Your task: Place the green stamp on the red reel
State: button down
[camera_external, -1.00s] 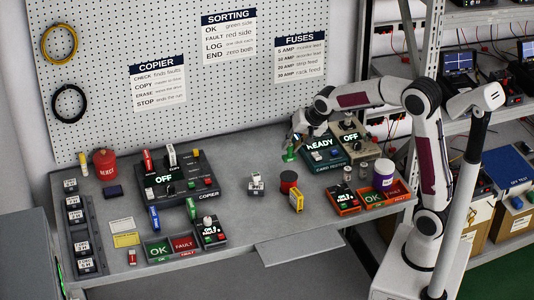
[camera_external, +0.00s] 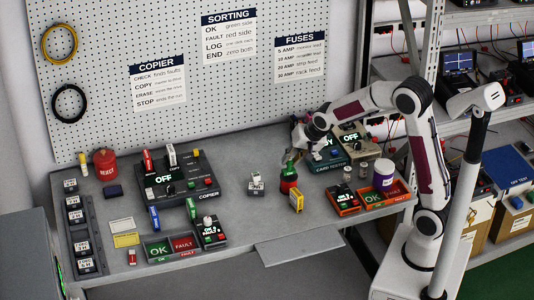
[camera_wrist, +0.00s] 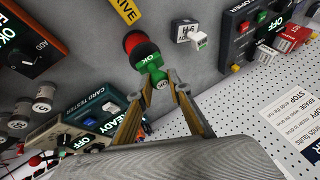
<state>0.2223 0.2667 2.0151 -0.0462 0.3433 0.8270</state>
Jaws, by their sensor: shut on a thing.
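The green stamp (camera_external: 289,168) is held upright in my gripper (camera_external: 293,154), right over the red reel (camera_external: 287,186) on the bench. The reel is a short red and black cylinder. In the wrist view the stamp (camera_wrist: 150,62) sits between the tips of my fingers (camera_wrist: 161,82), and its far end overlaps the reel (camera_wrist: 133,41). I cannot tell whether the stamp touches the reel.
The card tester (camera_external: 325,163) is behind right, the orange-trimmed box (camera_external: 343,200) at right. Bench left of the reel is mostly clear.

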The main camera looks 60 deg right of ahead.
jog(key=shift+f, duration=0.35)
jog(key=shift+f, duration=0.1)
jog(key=c, duration=1.9)
grip_release()
jog(key=shift+s+r, duration=0.15)
jog(key=shift+r, duration=0.3)
jog(key=v, duration=1.1)
jog(key=shift+s+r, duration=0.1)
jog(key=shift+r, duration=0.05)
jog(key=shift+s+a, duration=0.1)
